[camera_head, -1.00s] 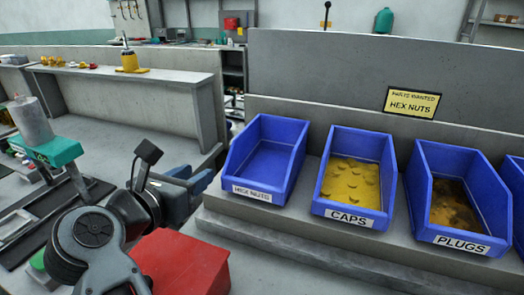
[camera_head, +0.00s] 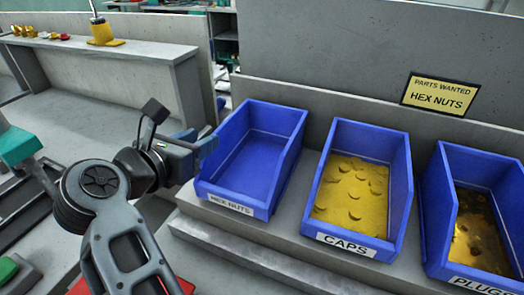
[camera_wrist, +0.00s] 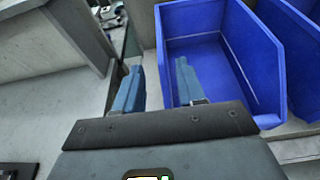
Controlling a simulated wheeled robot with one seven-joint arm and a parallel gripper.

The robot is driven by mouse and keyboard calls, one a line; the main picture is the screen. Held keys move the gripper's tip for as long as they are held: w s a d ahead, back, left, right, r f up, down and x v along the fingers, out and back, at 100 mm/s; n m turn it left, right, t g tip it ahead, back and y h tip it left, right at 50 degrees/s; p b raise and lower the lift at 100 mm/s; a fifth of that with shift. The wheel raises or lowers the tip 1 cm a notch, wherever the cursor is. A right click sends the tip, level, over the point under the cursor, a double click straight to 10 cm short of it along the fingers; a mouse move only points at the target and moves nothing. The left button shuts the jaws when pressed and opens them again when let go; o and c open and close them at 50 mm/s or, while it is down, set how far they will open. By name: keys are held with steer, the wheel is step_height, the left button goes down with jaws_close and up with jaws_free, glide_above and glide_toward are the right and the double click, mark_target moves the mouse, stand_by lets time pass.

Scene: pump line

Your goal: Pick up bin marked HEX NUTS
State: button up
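The blue bin marked HEX NUTS (camera_head: 234,205) stands on the grey ledge at the left end of the bin row. It is empty and upright. My gripper (camera_head: 207,145) is at the bin's left side wall. In the wrist view the bin (camera_wrist: 228,25) fills the upper right. There my gripper (camera_wrist: 157,78) is open, its two blue-grey fingers apart. One finger shows left of the bin's left wall and the other shows over the bin's inside, with the wall between them in the picture. I cannot tell whether either finger touches the wall.
The blue CAPS bin (camera_head: 397,180) holds yellow caps, and the blue PLUGS bin (camera_head: 437,230) stands to its right. A yellow sign (camera_head: 440,93) reads PARTS WANTED HEX NUTS. A grey shelf (camera_head: 130,57) with a yellow stand (camera_head: 102,35) is at the left.

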mark_target(220, 128)
steer(key=x, duration=0.2)
steer(key=p+x, duration=0.1)
steer(key=x, duration=0.3)
steer(key=shift+w+d+r+p, duration=0.2)
steer(key=shift+w+p, duration=0.1)
steer(key=shift+w, duration=0.15)
steer(key=shift+w+d+f, duration=0.1)
steer(key=shift+w+f, duration=0.15)
steer(key=shift+w, duration=0.2)
steer(key=shift+c, duration=0.4)
jaws_close()
